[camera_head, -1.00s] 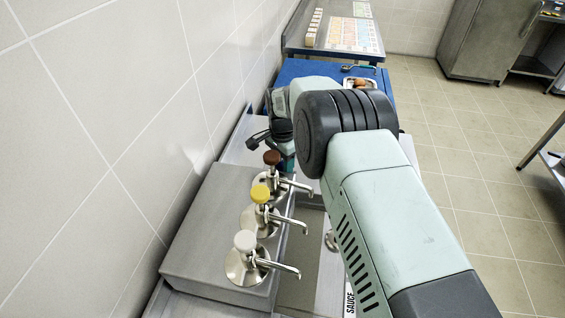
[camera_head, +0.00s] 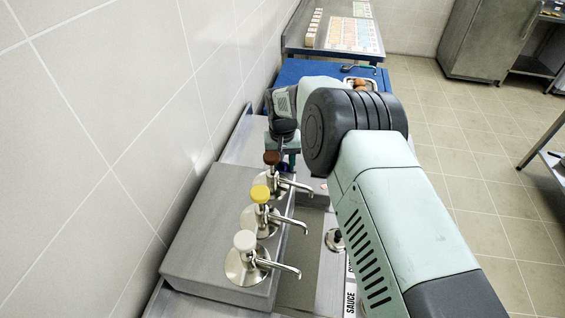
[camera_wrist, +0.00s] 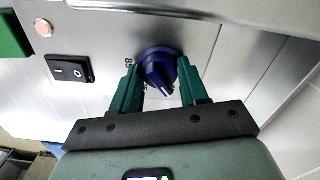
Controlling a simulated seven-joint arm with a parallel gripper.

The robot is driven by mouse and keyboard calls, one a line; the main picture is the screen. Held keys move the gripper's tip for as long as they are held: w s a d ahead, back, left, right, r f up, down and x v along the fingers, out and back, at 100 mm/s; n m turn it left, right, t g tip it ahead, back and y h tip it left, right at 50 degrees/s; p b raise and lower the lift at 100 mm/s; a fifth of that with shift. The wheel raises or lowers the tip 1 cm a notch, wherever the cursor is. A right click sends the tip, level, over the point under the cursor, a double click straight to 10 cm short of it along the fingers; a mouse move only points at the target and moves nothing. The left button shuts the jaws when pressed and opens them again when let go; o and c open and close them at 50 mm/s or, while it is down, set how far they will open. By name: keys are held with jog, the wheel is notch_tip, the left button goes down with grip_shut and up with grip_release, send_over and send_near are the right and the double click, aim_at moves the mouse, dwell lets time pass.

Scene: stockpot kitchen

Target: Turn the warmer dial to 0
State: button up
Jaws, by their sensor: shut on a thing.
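The warmer dial (camera_wrist: 158,70) is a dark blue round knob on a brushed steel panel (camera_wrist: 210,35) in the wrist view. My gripper (camera_wrist: 161,88) has its two green fingers on either side of the dial and is shut on it. Part of the printed scale, with "85", shows to the left of the dial; the rest is hidden by the fingers and the knob. I cannot tell the exact setting. In the head view my gripper (camera_head: 283,158) is mostly hidden behind the brown pump top, with a bit of blue beside it.
Pumps with brown (camera_head: 271,158), yellow (camera_head: 260,193) and white (camera_head: 245,240) tops stand near my arm. A tiled wall (camera_head: 100,130) is at left.

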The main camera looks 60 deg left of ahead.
jog(key=n, duration=0.5)
jog(key=shift+n, duration=2.6)
jog(key=o, duration=1.1)
notch_tip(320, 180, up, 11)
jog(key=shift+f, duration=0.1)
